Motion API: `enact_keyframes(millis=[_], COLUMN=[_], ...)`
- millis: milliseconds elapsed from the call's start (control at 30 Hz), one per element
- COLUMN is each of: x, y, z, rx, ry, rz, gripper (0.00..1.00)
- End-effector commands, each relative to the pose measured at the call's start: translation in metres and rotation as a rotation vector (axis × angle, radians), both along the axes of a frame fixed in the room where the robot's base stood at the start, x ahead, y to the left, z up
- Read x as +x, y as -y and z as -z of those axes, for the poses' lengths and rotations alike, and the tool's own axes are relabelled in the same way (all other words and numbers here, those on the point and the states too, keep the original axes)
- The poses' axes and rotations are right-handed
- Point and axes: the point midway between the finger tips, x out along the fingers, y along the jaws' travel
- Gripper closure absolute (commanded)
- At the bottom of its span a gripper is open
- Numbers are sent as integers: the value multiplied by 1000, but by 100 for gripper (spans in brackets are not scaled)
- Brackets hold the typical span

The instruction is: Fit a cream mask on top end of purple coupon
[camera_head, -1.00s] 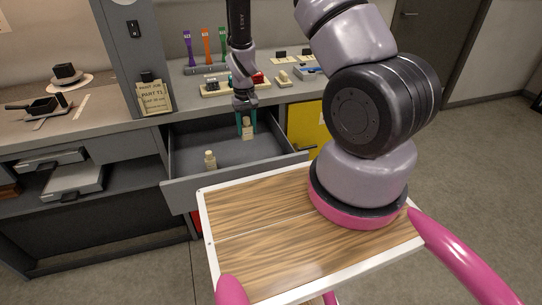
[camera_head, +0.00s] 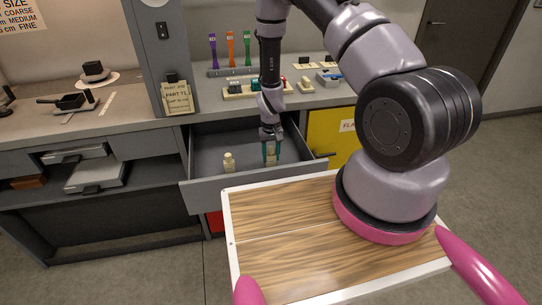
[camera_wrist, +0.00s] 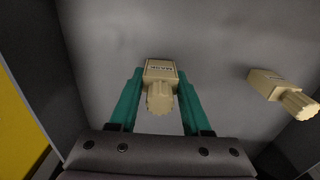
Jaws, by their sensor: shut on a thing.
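A cream mask (camera_head: 271,155) with a small dark label is between the teal fingers of my gripper (camera_head: 270,152), over the open grey drawer (camera_head: 205,196). In the wrist view this mask (camera_wrist: 160,85) sits between the two fingers, its ribbed end toward the camera, and my gripper (camera_wrist: 160,100) is shut on it. The purple coupon (camera_head: 213,48) stands upright in a grey rack on the counter, left of an orange and a green one.
The counter behind the drawer holds a block with small parts (camera_head: 240,91), a cream piece (camera_head: 305,86) and a blue-and-grey item (camera_head: 328,78). A sign (camera_head: 177,98) leans by the grey post (camera_head: 160,50). A yellow panel (camera_head: 332,135) is right of the drawer.

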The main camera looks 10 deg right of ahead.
Motion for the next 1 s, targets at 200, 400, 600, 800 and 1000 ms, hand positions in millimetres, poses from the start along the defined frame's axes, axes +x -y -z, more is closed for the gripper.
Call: enact_keyframes(millis=[200,400,600,800,1000], x=[0,0,0,1,1], y=[0,0,0,-1,-1], z=[3,3,1,-23,-68], rx=[0,0,0,1,0], ry=[0,0,0,3,3], rz=[-1,-1,0,-2,-2], gripper=[44,22,22,22,22])
